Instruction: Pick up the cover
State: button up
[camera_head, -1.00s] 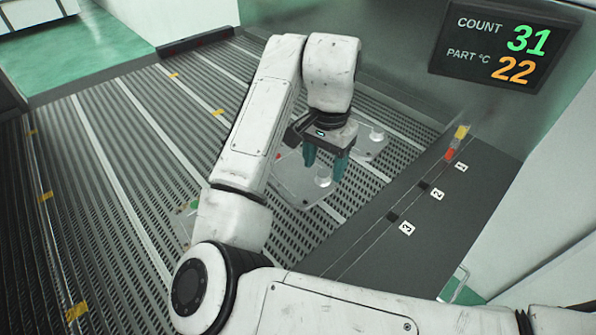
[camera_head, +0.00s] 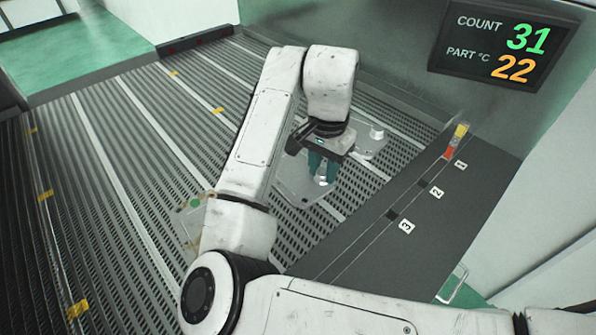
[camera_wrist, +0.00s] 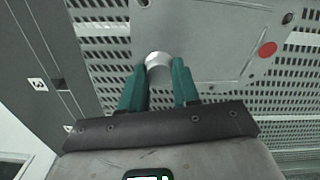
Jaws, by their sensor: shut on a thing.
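The cover (camera_head: 292,186) is a flat grey aluminium plate with a short round knob, lying on the slatted conveyor bed. It also shows in the wrist view (camera_wrist: 215,38), with a red dot on its face near the right edge. My gripper (camera_head: 322,179) is over the plate, its teal fingers shut on the pale knob. In the wrist view the knob (camera_wrist: 157,60) sits between the fingertips (camera_wrist: 161,69). I see no clear gap between plate and bed. My arm and gripper hide part of the plate.
A second plate with a knob (camera_head: 376,132) lies just behind, partly hidden by my gripper. Another plate with a green dot (camera_head: 193,215) lies left, partly behind my arm. A dark ledge (camera_head: 400,232) with numbered marks runs along the right.

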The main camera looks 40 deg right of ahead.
grip_shut()
jog(key=shift+r, duration=0.15)
jog(key=shift+w+r, duration=0.1)
jog(key=shift+r, duration=0.45)
jog(key=s+a+r+b, duration=0.1)
jog(key=s+a+r, duration=0.5)
jog(key=s+r, duration=0.5)
jog(key=shift+s+a+r+b, duration=0.15)
jog(key=shift+s+r+b, duration=0.2)
jog(key=shift+s, duration=0.5)
jog(key=shift+f, duration=0.1)
